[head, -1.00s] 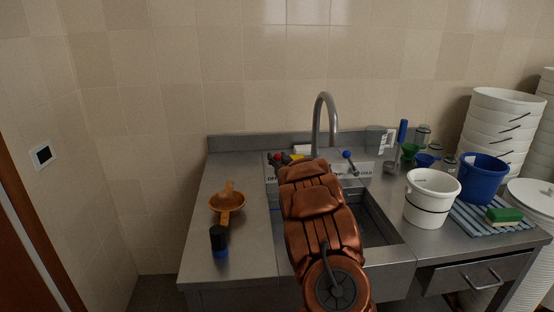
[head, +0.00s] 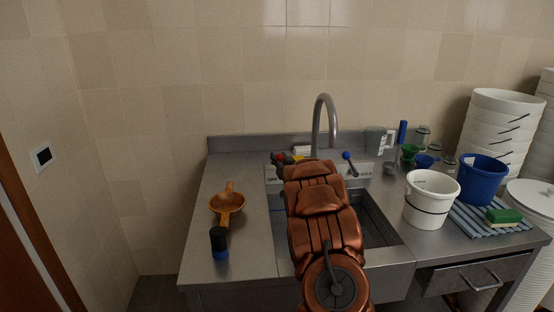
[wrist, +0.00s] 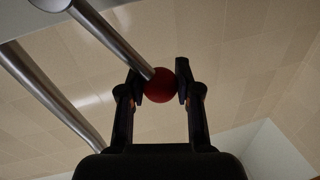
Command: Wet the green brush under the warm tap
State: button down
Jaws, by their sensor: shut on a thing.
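The green brush (head: 503,216), a green block with a pale yellowish underside, lies on the striped mat at the right. The tall curved tap (head: 326,118) stands behind the sink; no water shows from its spout. My gripper (wrist: 160,78) is shut on the round red knob (wrist: 160,86) of a metal lever in the wrist view. In the head view my arm hides most of the gripper; the red knob (head: 281,158) shows at its left. A lever with a blue knob (head: 346,155) stands right of the tap.
My arm covers much of the sink (head: 376,222). A white bucket (head: 431,197), a blue bucket (head: 482,178) and the striped mat (head: 469,222) are on the right counter. An orange scoop (head: 227,204) and a dark blue-based item (head: 219,243) are on the left. The left counter's front is mostly clear.

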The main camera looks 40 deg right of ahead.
jog(key=shift+s+d+r+m, duration=0.3)
jog(key=shift+d+m, duration=0.15)
jog(key=shift+m, duration=0.25)
jog(key=c, duration=0.8)
grip_release()
jog(key=shift+s, duration=0.15)
jog(key=shift+v, duration=5.9)
jog(key=shift+f, duration=0.1)
